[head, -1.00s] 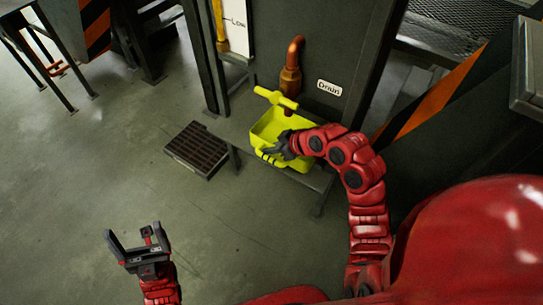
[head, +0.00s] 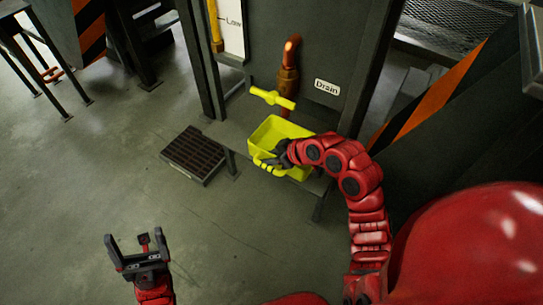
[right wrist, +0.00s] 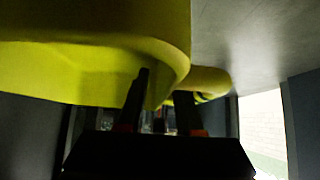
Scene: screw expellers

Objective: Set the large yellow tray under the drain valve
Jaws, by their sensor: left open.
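The large yellow tray (head: 297,169) is at the low grey ledge in front of the machine panel, below and slightly in front of the drain valve with its yellow T-handle (head: 272,97) and copper pipe (head: 289,75). My right gripper (head: 268,160) is at the tray's near side, shut on its handle. In the right wrist view, the fingers (right wrist: 160,110) sit close together at the tray's handle (right wrist: 209,80), beside the tray wall (right wrist: 80,70). Whether the tray's underside touches the ledge is unclear. My left gripper (head: 138,254) is open and empty over the floor.
A dark floor grate (head: 194,154) lies left of the ledge. A "Drain" label (head: 327,87) is on the panel. Dark posts with orange stripes (head: 441,92) stand on the right. A metal-legged stand (head: 28,55) is at far left. The floor between is clear.

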